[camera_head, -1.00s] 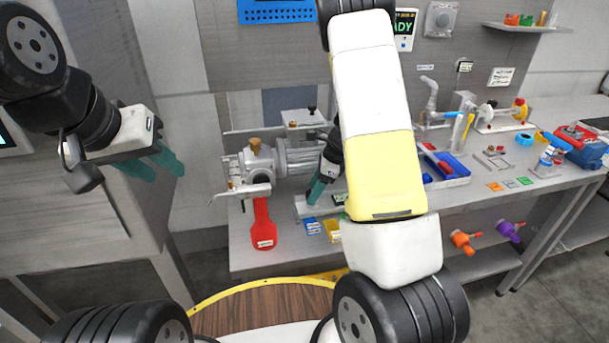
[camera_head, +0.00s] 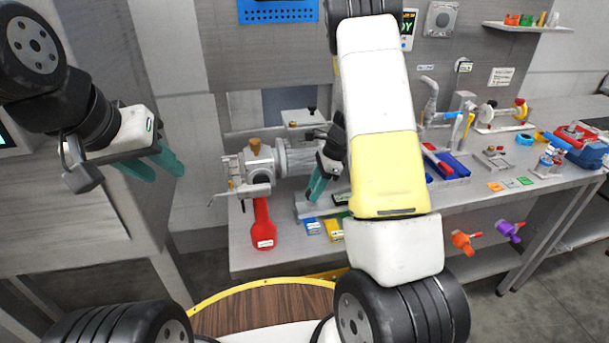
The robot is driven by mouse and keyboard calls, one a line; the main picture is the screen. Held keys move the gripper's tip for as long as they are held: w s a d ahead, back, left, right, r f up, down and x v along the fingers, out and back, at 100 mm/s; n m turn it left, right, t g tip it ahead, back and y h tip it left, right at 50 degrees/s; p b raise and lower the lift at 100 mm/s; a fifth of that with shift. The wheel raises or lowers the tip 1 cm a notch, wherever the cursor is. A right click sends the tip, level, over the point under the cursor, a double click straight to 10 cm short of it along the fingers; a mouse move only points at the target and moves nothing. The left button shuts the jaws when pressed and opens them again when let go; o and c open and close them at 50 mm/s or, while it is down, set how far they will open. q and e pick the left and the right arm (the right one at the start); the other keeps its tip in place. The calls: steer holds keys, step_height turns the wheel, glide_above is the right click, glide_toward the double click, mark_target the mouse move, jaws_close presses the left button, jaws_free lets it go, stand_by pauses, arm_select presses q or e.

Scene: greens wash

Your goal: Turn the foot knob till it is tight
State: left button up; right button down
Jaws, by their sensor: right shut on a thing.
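A grey metal machine with a ribbed drum (camera_head: 298,158) stands on the bench, left of my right forearm. Its flat foot plate (camera_head: 312,210) lies on the bench top below it. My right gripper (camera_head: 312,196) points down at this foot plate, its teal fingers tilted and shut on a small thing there. The foot knob itself is hidden by the fingers; the grip at the foot fits it. My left gripper (camera_head: 168,166) is at the left, in the air away from the bench, its two teal fingers apart and empty.
A red bottle-shaped thing (camera_head: 263,225) lies at the bench's front left. Blue (camera_head: 312,226) and yellow (camera_head: 333,229) small boxes sit before the foot plate. A blue tray (camera_head: 455,167) is right of my forearm. Orange (camera_head: 462,241) and purple (camera_head: 508,230) valves are below the bench edge.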

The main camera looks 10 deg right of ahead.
steer(key=c, duration=0.9)
jaws_free()
steer(key=v, duration=0.8)
steer(key=shift+s+f, duration=0.1)
